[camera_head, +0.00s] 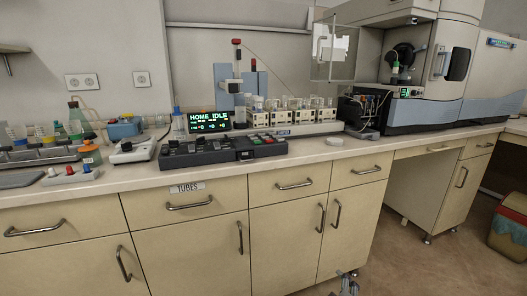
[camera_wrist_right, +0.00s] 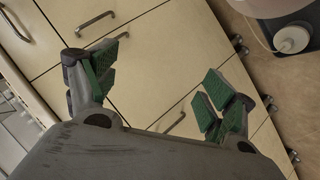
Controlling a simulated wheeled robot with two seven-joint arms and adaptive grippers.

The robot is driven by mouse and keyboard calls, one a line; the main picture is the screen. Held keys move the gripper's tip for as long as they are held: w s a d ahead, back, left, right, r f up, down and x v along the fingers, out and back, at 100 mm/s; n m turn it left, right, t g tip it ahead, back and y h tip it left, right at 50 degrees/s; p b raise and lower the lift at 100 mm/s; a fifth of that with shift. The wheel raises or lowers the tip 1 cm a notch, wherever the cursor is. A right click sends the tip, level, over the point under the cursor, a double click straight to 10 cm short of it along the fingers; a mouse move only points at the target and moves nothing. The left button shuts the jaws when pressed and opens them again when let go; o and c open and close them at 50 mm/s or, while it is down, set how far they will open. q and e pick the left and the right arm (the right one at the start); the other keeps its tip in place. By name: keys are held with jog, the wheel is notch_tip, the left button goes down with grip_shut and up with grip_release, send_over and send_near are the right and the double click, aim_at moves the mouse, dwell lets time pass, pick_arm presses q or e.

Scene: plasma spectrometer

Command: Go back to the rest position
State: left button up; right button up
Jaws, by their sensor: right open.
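My right gripper (camera_wrist_right: 160,85) shows in the right wrist view with its two green-padded fingers spread wide apart. Nothing is between them. Behind the fingers are beige cabinet fronts and metal handles, apart from the gripper. In the head view, a small grey part of what looks like my right gripper (camera_head: 348,284) shows at the bottom edge, low in front of the cabinets and below the counter. My left gripper is in neither view.
The counter (camera_head: 330,150) carries a black control panel (camera_head: 222,150), a display reading HOME IDLE (camera_head: 209,121), a row of sample holders (camera_head: 290,117) and a large spectrometer (camera_head: 430,70). Drawers, including one labelled TUBES (camera_head: 187,188), are shut. A bin (camera_head: 508,235) stands at right; floor is open beside it.

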pick_arm(q)
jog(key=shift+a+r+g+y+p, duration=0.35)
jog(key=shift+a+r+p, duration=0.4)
jog(key=shift+p, duration=0.4)
pick_arm(e)
jog(key=s+d+f+m+g, duration=0.1)
jog(key=s+f+m+g, duration=0.2)
jog(key=s, duration=0.5)
jog(key=s+d+f+m+g, duration=0.2)
jog(key=s+f+m+g, duration=0.2)
jog(key=s+f, duration=0.3)
jog(key=shift+s+f+g+y, duration=0.35)
jog(key=shift+f+g, duration=0.25)
jog(key=shift+f, duration=0.2)
